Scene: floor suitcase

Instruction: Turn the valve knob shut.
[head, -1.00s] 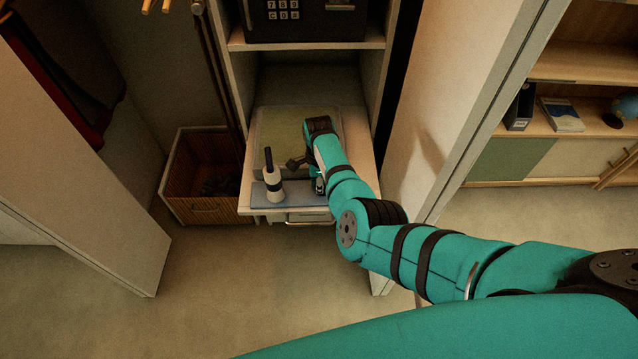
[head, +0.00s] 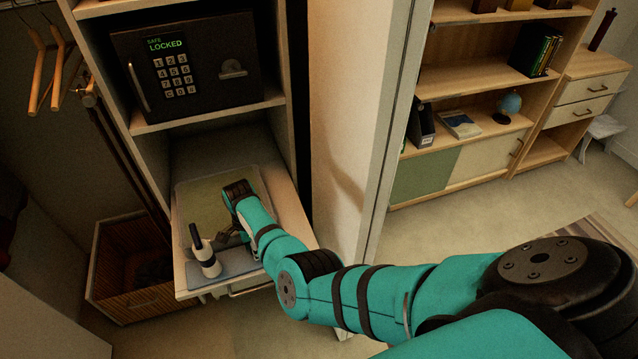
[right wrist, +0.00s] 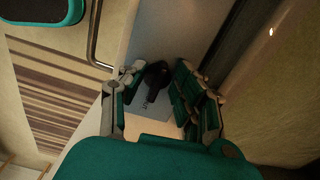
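My right gripper (right wrist: 157,98) is open in the right wrist view, its two fingers spread apart. A small dark object (right wrist: 157,73) shows between and beyond the fingertips, over a pale grey surface. I cannot tell whether it is the valve knob or whether the fingers touch it. In the head view my right arm reaches down to the pull-out shelf, and its fingers are mostly hidden behind the wrist. No valve knob shows clearly. My left gripper is not in view.
The pull-out shelf (head: 183,275) sits below a black safe (head: 205,75) reading LOCKED. A wooden basket (head: 118,295) stands at its left. A pale panel (head: 345,120) bounds the cabinet on the right. A bookcase (head: 470,165) stands farther right.

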